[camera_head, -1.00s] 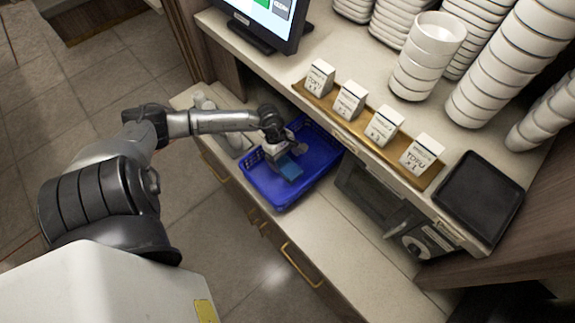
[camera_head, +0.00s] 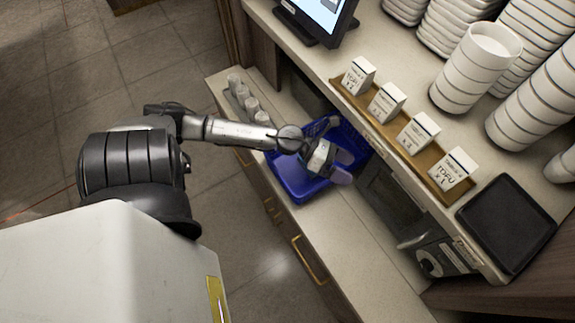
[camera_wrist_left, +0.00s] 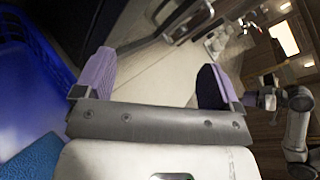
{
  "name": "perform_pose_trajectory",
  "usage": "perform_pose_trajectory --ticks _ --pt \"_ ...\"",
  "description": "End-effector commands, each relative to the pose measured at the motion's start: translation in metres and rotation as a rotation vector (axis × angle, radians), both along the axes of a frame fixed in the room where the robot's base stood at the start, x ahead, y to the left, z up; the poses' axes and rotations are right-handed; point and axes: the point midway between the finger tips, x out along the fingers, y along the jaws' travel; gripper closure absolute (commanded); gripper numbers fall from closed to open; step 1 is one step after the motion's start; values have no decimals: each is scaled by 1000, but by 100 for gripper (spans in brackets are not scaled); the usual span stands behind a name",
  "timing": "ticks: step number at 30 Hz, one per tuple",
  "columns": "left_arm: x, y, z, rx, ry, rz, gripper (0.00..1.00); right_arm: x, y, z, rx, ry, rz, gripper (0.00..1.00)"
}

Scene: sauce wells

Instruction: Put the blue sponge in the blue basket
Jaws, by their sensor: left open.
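The blue basket (camera_head: 289,182) stands on the lower counter in the head view, and its blue wall (camera_wrist_left: 28,85) fills the left of the left wrist view. My left gripper (camera_head: 343,167) is over the basket's right side, its two lilac fingers spread and empty. The same open fingers show in the left wrist view (camera_wrist_left: 155,80), with pale counter beyond them. The blue sponge (camera_wrist_left: 36,158) shows partly at the lower left of the left wrist view, apart from the fingers, by the basket's wall. In the head view I cannot make out the sponge. My right gripper is not seen.
Several small grey-white containers (camera_head: 251,104) stand left of the basket. Above is a shelf with a wooden tray (camera_head: 398,136) of tofu boxes, a black tray (camera_head: 507,222) and stacked white bowls. A dark appliance (camera_head: 387,205) stands right of the basket. The front counter (camera_head: 345,245) is clear.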

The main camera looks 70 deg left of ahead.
Motion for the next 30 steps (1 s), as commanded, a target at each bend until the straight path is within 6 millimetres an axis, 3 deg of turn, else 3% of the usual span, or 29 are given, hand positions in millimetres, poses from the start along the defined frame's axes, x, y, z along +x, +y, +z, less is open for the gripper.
perform_pose_trajectory --ticks 3,7,11,15,19,24,30 --pt "4 -7 18 -414 78 315 11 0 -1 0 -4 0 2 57" --pt "-5 4 16 -851 227 667 11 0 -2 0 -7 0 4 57" --pt "-32 10 -10 -1245 433 1025 11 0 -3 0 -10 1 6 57" --pt "-75 -4 -43 -1562 680 1381 11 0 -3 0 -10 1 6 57" --pt "-118 -29 -64 -1739 901 1665 11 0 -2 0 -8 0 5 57" --pt "-161 -62 -74 -1831 1127 1933 11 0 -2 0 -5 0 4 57" --pt "-185 -80 -74 -1842 1248 2074 11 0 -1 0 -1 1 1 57"
